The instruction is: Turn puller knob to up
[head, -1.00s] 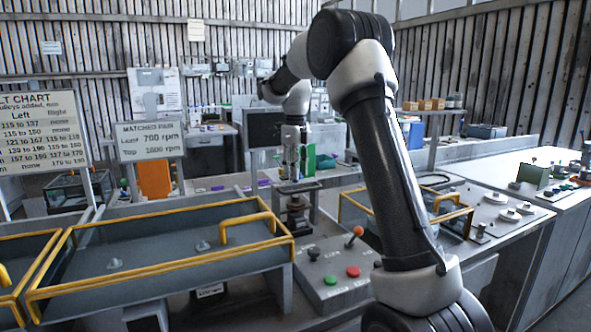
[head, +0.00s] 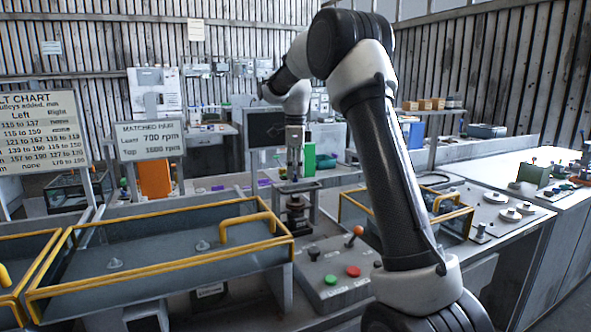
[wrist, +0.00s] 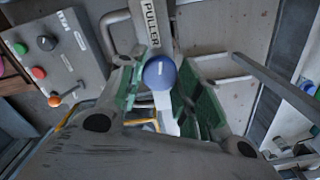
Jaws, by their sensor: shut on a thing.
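The puller knob (wrist: 160,72) is a round blue knob with a short white mark, seen in the wrist view just below the PULLER label (wrist: 151,22). The mark lies roughly level across that picture. My gripper (wrist: 163,80) has its green-padded fingers on either side of the knob and is shut on it. In the head view my gripper (head: 295,158) points straight down over the small puller stand (head: 297,205) at the bench's middle.
A control panel (head: 337,277) with green and red buttons, a black knob and an orange lever stands in front of the stand. A yellow-edged guard tray (head: 150,250) lies left, and a yellow-framed box (head: 450,212) stands right. A dark monitor (head: 266,129) is behind.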

